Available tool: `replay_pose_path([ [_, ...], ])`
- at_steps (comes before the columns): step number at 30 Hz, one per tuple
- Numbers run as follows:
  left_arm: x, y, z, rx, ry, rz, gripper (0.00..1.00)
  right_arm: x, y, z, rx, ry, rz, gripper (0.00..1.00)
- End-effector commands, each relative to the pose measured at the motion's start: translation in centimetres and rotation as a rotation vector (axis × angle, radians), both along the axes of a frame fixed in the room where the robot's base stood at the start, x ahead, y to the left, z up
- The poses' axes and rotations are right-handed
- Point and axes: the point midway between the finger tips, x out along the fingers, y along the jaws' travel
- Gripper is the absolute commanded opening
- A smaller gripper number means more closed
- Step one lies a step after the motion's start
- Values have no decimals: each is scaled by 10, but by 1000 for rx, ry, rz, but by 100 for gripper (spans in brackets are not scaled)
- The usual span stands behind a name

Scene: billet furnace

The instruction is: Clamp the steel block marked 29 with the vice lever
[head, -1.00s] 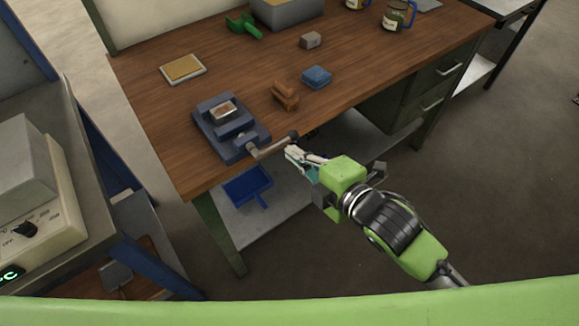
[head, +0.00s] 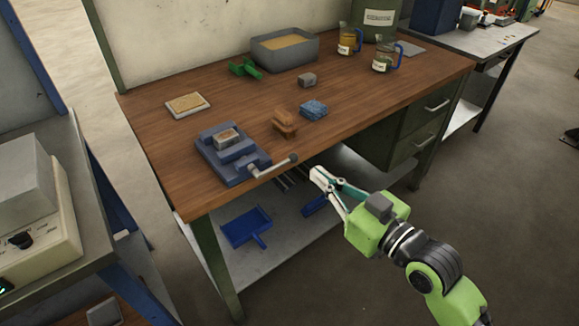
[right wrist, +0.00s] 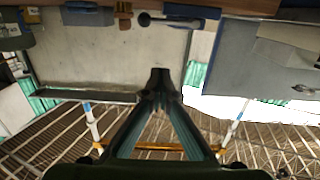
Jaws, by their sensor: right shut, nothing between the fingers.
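A blue vice (head: 222,160) stands at the near left of the wooden bench. A grey steel block (head: 227,139) sits between its jaws; its marking is too small to read. The vice lever (head: 275,167), a metal bar with a dark round knob, sticks out to the right past the bench's front edge. My right gripper (head: 319,178) is in front of the bench edge, right of the knob and apart from it. It is shut and empty, its fingers also seen together in the right wrist view (right wrist: 160,80). My left gripper is not in view.
On the bench are an orange-brown wooden piece (head: 284,124), a blue sponge-like block (head: 313,109), a small grey block (head: 307,80), a green tool (head: 244,67), a grey bin (head: 285,50) and two mugs. A blue dustpan (head: 246,226) lies on the lower shelf. A control box (head: 40,215) stands at left.

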Motion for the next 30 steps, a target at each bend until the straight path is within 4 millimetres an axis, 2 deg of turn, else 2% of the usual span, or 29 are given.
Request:
replay_pose_path([
  [8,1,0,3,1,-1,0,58,11,8,1,2,-1,0,0],
  [22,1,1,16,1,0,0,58,84,62,-3,-1,-2,2,0],
  [24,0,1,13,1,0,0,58,84,61,-22,-5,4,1,0],
  [30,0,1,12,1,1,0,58,86,63,-41,-5,0,0,0],
])
